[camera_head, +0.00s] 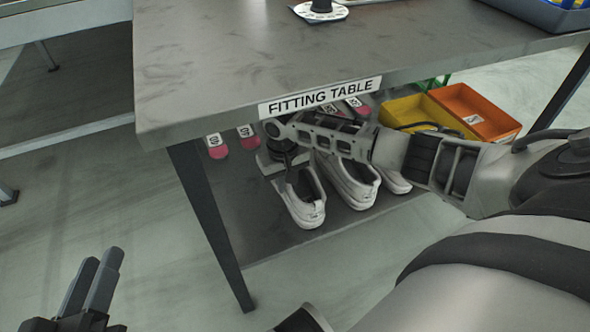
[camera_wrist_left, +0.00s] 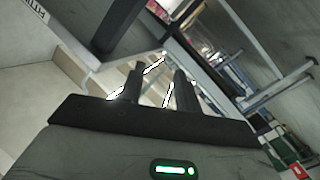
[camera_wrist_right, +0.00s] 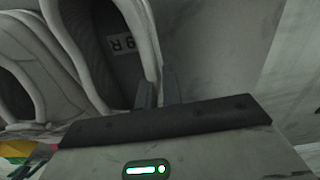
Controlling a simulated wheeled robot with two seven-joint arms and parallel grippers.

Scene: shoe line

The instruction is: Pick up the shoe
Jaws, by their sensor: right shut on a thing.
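Several white shoes stand on the lower shelf of the fitting table. My right gripper (camera_head: 287,178) reaches under the tabletop to the leftmost white shoe (camera_head: 304,209). In the right wrist view, the fingers of that gripper (camera_wrist_right: 159,88) are shut on the side wall of this shoe (camera_wrist_right: 146,35), at its opening. A label reading "9 R" shows inside the shoe. The shoe appears upright at shelf level; whether it touches the shelf is unclear. My left gripper (camera_head: 98,270) is open and empty, low at the left; its spread fingers show in the left wrist view (camera_wrist_left: 158,82).
More white shoes (camera_head: 352,188) stand close to the right of the held shoe. Pink-and-white tags (camera_head: 247,138) lie behind. Yellow (camera_head: 405,112) and orange (camera_head: 476,112) bins are at the right. The tabletop (camera_head: 230,60) overhangs the shelf, and a dark leg (camera_head: 212,225) stands at left.

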